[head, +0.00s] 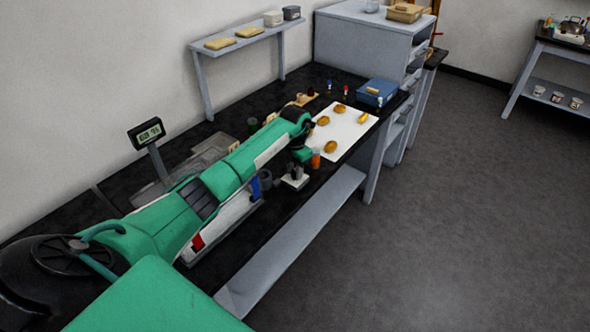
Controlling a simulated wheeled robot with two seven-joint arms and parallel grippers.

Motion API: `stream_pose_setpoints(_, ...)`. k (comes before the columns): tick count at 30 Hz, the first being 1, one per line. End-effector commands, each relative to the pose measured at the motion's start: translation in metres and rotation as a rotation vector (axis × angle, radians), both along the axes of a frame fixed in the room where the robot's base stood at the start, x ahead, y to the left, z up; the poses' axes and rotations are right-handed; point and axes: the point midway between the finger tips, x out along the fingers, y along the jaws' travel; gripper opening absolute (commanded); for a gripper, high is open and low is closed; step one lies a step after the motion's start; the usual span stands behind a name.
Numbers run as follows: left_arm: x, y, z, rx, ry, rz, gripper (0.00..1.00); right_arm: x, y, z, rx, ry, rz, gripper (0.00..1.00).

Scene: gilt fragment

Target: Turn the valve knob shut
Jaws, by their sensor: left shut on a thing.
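My left arm reaches in from the left over the black bench, and its dark wrist bends down near the bench's front edge. My left gripper (298,168) is at the end of it, pointing down, small and dark in the picture. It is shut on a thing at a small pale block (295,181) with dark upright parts. The valve knob is not clear; the gripper and wrist hide most of what is held, and I cannot tell how far the knob is turned. My right gripper is not in view.
An orange bottle (316,159) stands close to the right of the gripper. A white board (351,128) with several golden pieces lies beyond it, and a blue box (377,92) stands behind. A display on a post (147,134) stands at the left. The floor at right is clear.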

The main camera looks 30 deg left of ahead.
Motion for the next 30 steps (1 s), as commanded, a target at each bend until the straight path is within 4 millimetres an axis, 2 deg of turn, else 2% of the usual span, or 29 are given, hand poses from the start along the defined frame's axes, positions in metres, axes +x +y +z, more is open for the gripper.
stream_pose_setpoints(11, -0.0001, 0.001, -0.0001, 0.001, -0.001, 0.195, 0.02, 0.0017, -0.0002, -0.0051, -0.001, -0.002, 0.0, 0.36)
stream_pose_setpoints(30, 0.0001, 0.0003, 0.0006, 0.0, 0.0, 0.797, 0.02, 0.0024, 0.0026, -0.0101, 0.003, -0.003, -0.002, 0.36)
